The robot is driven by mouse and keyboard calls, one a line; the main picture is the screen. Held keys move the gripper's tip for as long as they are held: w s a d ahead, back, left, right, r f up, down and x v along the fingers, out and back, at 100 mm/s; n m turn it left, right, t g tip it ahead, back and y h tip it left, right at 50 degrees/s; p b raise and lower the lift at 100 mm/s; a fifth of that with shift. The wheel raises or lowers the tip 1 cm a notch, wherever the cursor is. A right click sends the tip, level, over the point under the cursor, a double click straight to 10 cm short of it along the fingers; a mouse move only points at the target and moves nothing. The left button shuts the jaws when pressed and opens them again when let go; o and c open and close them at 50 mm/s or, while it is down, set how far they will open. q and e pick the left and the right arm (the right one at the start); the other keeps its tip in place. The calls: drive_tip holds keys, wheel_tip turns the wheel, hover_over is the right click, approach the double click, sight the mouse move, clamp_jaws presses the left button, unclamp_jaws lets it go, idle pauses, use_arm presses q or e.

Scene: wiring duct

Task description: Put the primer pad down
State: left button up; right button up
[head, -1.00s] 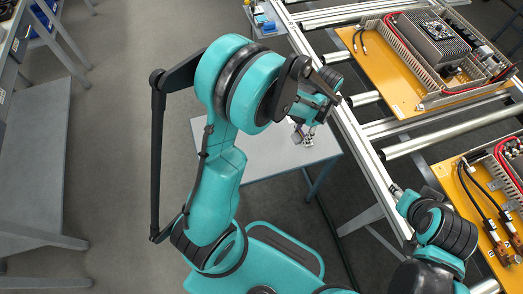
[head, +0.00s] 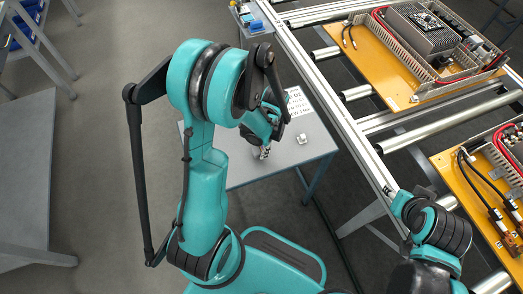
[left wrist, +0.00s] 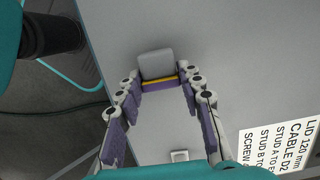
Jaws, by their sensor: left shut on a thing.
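In the left wrist view my left gripper (left wrist: 160,92) is shut on the primer pad (left wrist: 157,65), a small grey block with a yellow stripe and a purple band. The pad sits between the fingertips, over the grey tabletop. Whether it touches the top I cannot tell. In the head view the left gripper (head: 262,152) is low over the small grey table (head: 240,170), and the pad is too small to make out there. My right arm shows at the lower right, but its gripper is not in view.
A small pale square piece (head: 302,138) lies on the table right of the gripper. A white printed label (head: 297,103) lies behind it. A metal rail frame (head: 345,125) with orange boards (head: 410,90) stands to the right. The table's front part is clear.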

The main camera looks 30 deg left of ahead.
use_arm(q)
drive_tip(key=shift+f, duration=0.55)
use_arm(e)
drive_tip(key=shift+f, duration=0.3)
use_arm(q)
drive_tip(key=shift+f, duration=0.15)
drive_tip(key=o, duration=1)
use_arm(e)
drive_tip(key=shift+f, duration=0.15)
